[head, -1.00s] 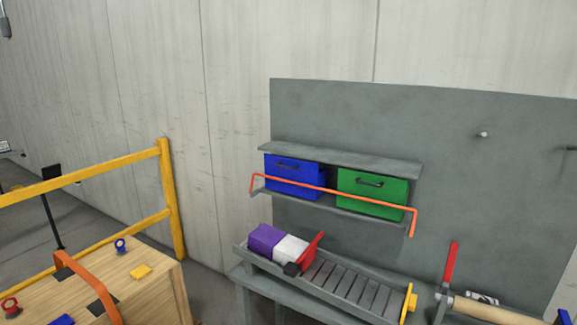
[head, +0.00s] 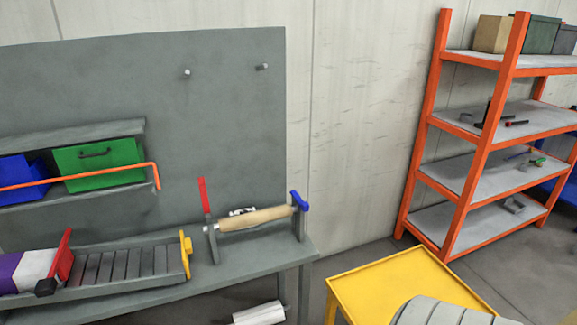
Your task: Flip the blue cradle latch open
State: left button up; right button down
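The blue cradle latch (head: 299,200) sits on top of the right upright of a grey cradle (head: 213,244) on the workbench. A wooden roller (head: 255,218) lies across the cradle's two uprights. A red latch (head: 202,195) stands straight up at the left upright. The blue latch looks folded over the right end of the roller, though its exact position is small and hard to tell.
A grey bench (head: 230,266) holds a slatted rack (head: 120,268) left of the cradle. Green (head: 98,163) and blue (head: 18,170) bins sit on a shelf behind an orange bar. A yellow table (head: 385,280) is at front right; orange shelving (head: 477,150) stands behind it.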

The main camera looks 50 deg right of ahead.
aim_at(304, 206)
jog(key=z, duration=1.7)
